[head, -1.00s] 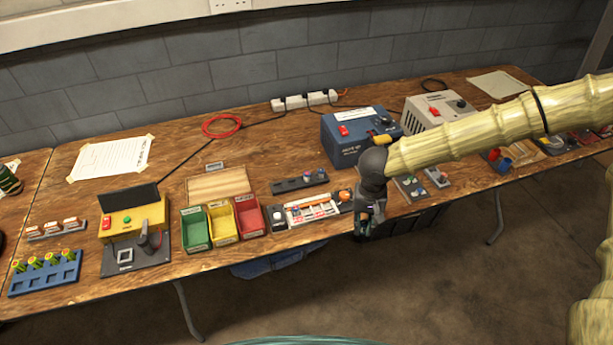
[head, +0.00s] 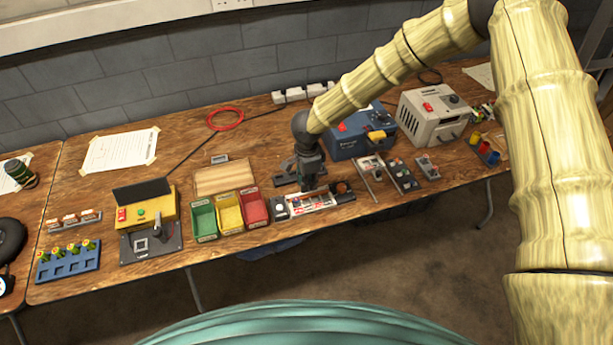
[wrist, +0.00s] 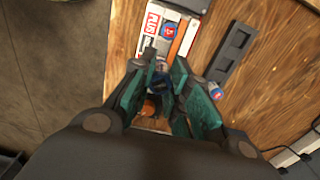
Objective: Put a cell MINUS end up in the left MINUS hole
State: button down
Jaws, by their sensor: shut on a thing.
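My gripper (head: 309,186) is low over the white charger tray (head: 322,203), near its right part. In the wrist view my gripper's green fingers (wrist: 158,88) are shut on a small blue cell (wrist: 159,84). Which end of that cell is up, I cannot tell. The charger also shows in the wrist view (wrist: 142,48), with a red PLUS label and an orange strip. The MINUS holes are not readable; my fingers hide part of the charger.
A dark slotted rack (wrist: 236,48) lies behind the charger, with another blue and white cell (wrist: 215,90) at its end. Green, yellow and red bins (head: 204,222) stand to the left. A blue box (head: 352,143) stands behind on the right.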

jog(key=shift+a, duration=0.2)
jog(key=shift+f, duration=0.15)
jog(key=shift+f+b, duration=2.95)
jog(key=shift+f, duration=0.9)
jog(key=shift+f+p, duration=0.2)
jog(key=shift+p, duration=0.15)
jog(key=c, duration=1.3)
grip_release()
